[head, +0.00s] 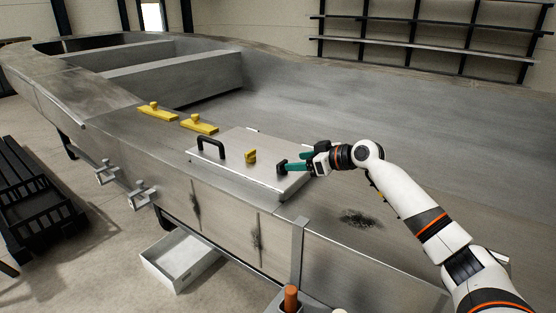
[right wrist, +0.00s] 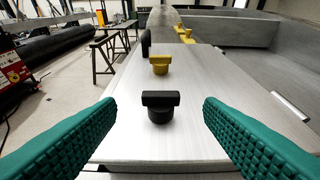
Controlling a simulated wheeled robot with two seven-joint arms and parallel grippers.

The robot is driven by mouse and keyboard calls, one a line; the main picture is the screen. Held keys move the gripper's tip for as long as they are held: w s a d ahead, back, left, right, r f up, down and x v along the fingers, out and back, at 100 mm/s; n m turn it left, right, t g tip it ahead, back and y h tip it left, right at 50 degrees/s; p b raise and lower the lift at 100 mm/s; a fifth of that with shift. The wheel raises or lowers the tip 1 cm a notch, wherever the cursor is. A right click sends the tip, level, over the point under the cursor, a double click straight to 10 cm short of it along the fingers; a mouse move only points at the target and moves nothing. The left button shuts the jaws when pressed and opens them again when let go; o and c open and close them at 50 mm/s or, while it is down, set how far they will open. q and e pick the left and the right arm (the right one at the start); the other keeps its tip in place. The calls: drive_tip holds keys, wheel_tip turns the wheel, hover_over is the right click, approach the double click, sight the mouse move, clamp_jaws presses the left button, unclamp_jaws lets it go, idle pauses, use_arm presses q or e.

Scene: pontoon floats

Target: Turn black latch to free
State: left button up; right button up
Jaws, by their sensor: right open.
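The black latch (right wrist: 160,108) is a T-shaped knob on a round base, on the near part of a flat metal hatch lid (right wrist: 205,75). In the right wrist view its crossbar runs left to right. My right gripper (head: 290,168) reaches in from the right, its green fingers open on either side of the latch. In the right wrist view there is a clear gap between each finger and the latch, with no contact visible. In the head view the black latch (head: 282,167) is partly hidden by the fingers. My left gripper is not in view.
A yellow latch (head: 250,156) and a black handle (head: 211,147) stand on the same lid. Yellow cleats (head: 198,124) sit farther along the metal deck. Clamps (head: 142,195) hang on the side edge, and a white bin (head: 180,260) lies on the floor below.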

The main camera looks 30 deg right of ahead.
sight(284, 163)
drive_tip(key=x, duration=0.3)
drive_tip(key=shift+w+a+f, duration=0.15)
drive_tip(key=shift+w+a, duration=0.15)
drive_tip(key=x, duration=0.4)
drive_tip(key=shift+w+d+f+b, duration=0.1)
drive_tip(key=shift+d+f+b, duration=0.1)
drive_tip(key=shift+b, duration=0.2)
drive_tip(key=shift+w+a, duration=0.25)
drive_tip(key=shift+w, duration=0.1)
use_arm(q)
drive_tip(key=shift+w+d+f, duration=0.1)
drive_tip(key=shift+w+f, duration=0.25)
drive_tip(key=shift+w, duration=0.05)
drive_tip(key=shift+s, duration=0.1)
use_arm(e)
drive_tip(key=shift+f, duration=0.1)
